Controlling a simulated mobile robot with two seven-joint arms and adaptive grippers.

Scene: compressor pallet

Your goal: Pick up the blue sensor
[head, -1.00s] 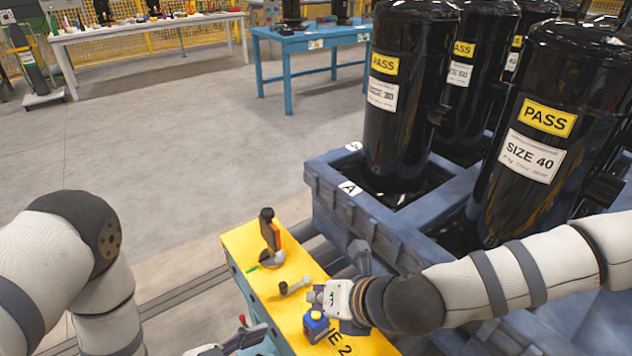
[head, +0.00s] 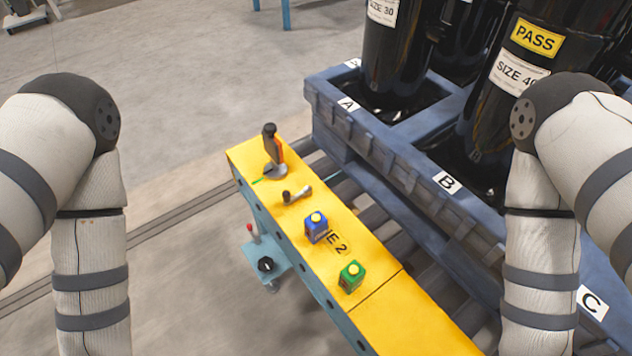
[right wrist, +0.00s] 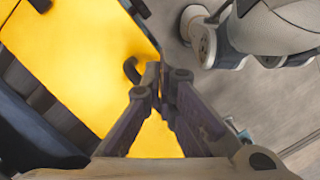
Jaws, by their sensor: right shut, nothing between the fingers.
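The blue sensor (head: 316,228), a small blue box with a yellow round top, stands on the yellow beam (head: 412,316) in the head view, beside the printed line label. No gripper touches it there. My right gripper (right wrist: 162,75) is seen only in the right wrist view, shut and empty, with yellow surface behind its fingers. The blue sensor cannot be made out in that view. My left gripper is outside the views; only my left arm shows in the head view.
A similar green sensor (head: 351,277) stands nearer on the beam. A small metal fitting (head: 297,194) and an orange-and-black tool (head: 274,145) are farther along. The blue pallet (head: 400,171) with black compressors (head: 392,85) borders the right.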

